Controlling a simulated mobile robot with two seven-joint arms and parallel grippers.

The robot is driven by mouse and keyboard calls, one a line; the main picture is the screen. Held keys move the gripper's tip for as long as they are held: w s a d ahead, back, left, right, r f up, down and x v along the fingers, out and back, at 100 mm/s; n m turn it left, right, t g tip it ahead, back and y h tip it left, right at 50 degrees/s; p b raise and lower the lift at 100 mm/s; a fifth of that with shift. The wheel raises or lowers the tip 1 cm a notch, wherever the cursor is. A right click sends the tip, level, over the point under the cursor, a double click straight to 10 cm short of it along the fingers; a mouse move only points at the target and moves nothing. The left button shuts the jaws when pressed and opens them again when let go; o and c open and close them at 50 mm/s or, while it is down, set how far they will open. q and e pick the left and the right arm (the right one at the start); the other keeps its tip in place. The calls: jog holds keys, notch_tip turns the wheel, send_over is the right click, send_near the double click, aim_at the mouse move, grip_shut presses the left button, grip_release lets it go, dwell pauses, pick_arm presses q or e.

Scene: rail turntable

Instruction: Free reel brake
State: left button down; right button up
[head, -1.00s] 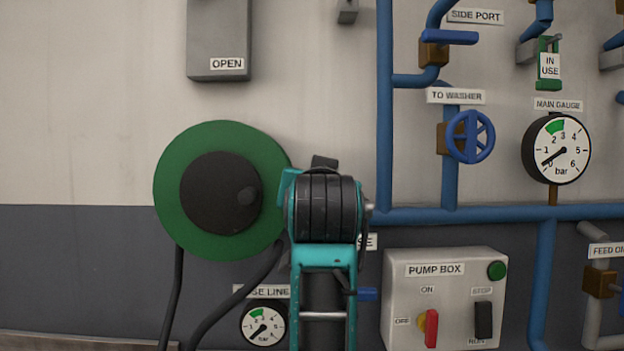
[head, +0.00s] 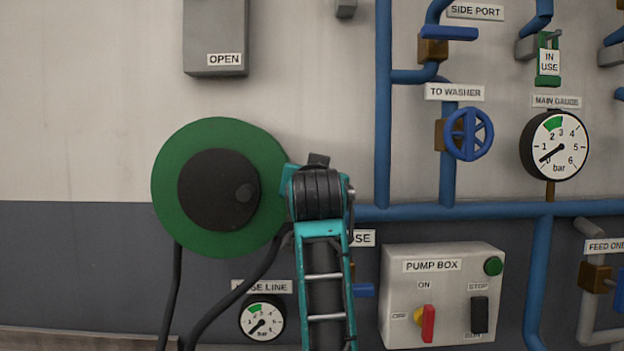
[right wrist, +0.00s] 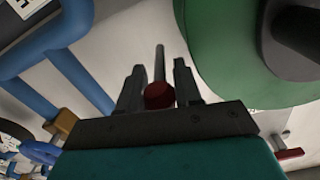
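The hose reel (head: 180,225) is a green disc with a black hub on the wall, left of centre in the head view. It also shows at the upper right of the right wrist view (right wrist: 225,45). A red ball knob (right wrist: 158,95) on a thin grey rod (right wrist: 160,62) is beside the reel, and I take it for the brake lever. My right gripper (right wrist: 159,66) is open with the knob between its two fingers; no finger clearly touches it. In the head view my right arm hides the knob and fingers. My left gripper is not in view.
Blue pipes (head: 383,120) and a blue valve wheel (head: 468,135) are right of my arm. The pump box (head: 450,315) is below right, the hose line gauge (head: 262,320) below left. Black hoses (head: 172,290) hang under the reel. A small red handle (right wrist: 290,153) shows in the wrist view.

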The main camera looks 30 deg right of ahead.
jog(key=c, duration=0.4)
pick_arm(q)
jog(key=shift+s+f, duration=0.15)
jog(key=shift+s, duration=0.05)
pick_arm(e)
grip_shut()
